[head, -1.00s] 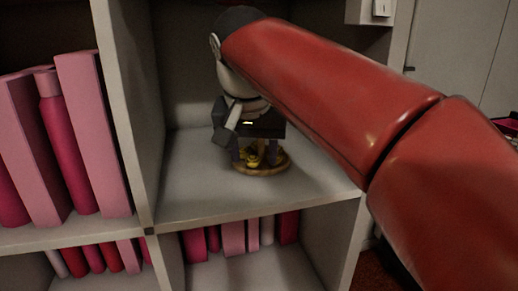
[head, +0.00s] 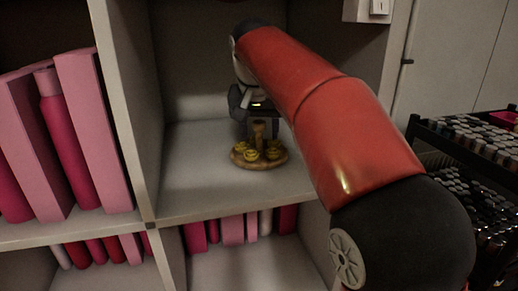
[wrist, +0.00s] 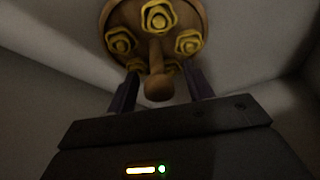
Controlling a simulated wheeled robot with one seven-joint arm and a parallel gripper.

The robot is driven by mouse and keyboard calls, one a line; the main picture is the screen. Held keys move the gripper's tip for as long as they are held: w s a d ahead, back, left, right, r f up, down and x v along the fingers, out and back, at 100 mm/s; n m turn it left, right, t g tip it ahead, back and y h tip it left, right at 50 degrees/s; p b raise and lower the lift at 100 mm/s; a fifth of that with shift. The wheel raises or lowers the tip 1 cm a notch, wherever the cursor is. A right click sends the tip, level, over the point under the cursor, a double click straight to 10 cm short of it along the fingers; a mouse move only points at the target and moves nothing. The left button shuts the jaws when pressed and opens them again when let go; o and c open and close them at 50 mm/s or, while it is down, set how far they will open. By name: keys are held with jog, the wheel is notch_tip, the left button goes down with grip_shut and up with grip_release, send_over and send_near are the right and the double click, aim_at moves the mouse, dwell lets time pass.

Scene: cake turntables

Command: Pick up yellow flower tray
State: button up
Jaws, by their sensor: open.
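The yellow flower tray (head: 243,160) is a round brown base with several yellow flowers and an upright central post. It stands on the floor of the middle shelf compartment. In the wrist view, the tray (wrist: 129,24) shows at the top with its post and rounded knob pointing toward my gripper. My gripper (wrist: 160,90) is open, with one dark finger on each side of the knob; I cannot tell whether they touch it. In the head view, my gripper (head: 262,130) is above the tray, around the top of the post, and the arm partly hides this area.
The compartment has a left divider (head: 125,110) and an upper right wall close to my arm. Pink books (head: 85,130) fill the left compartment, and more stand below. A dark rack (head: 470,140) of small items stands at the right. The shelf floor left of the tray is clear.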

grip_shut()
jog(key=shift+r, duration=0.15)
dwell(0.4)
jog(key=shift+r+p, duration=0.55)
jog(key=shift+p, duration=0.25)
jog(key=shift+r, duration=0.15)
